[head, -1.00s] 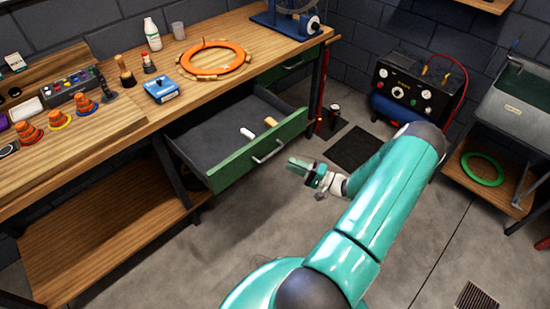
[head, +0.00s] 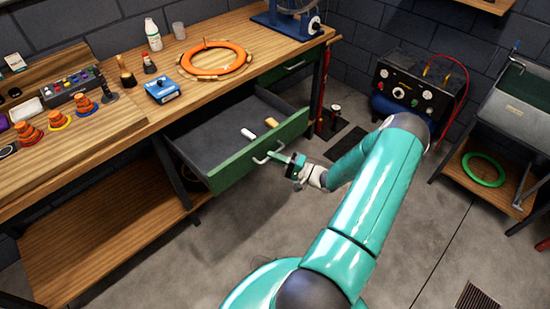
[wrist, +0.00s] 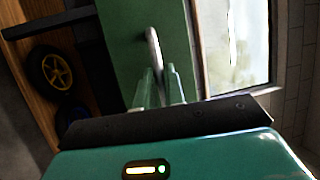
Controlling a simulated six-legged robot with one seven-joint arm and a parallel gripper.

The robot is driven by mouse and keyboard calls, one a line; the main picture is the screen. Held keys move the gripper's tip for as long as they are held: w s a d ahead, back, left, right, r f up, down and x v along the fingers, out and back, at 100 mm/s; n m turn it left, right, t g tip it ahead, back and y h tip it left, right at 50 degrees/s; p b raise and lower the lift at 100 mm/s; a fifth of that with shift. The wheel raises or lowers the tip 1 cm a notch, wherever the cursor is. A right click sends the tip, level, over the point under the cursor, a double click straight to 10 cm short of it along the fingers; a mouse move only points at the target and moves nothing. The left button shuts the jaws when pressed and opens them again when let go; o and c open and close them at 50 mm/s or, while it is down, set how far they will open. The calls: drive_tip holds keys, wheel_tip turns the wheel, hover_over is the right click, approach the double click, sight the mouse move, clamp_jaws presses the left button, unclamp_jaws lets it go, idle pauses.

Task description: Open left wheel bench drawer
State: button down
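The green-fronted drawer (head: 232,168) under the workbench stands pulled well out, with its dark tray showing. A white and a tan handle-like item lie inside it. Its curved metal handle (head: 262,158) is on the front face. My gripper (head: 279,157) is at the right part of this handle. In the wrist view, the handle (wrist: 153,45) runs up the green front, and its lower end lies between the two fingers of my gripper (wrist: 160,75). The fingers look apart; firm contact with the handle is not visible.
The wooden bench top (head: 110,140) carries an orange ring (head: 215,60), a blue box (head: 161,90), bottles and cones. A second green drawer (head: 290,66) is closed at the right. Grey floor is clear in front of the bench.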

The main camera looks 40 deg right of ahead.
sight(267, 150)
drive_tip(key=shift+w, duration=3.6)
drive_tip(key=c, duration=1.5)
unclamp_jaws()
drive_tip(key=v, duration=1.3)
drive_tip(key=shift+s+d, duration=0.1)
drive_tip(key=shift+s, duration=0.3)
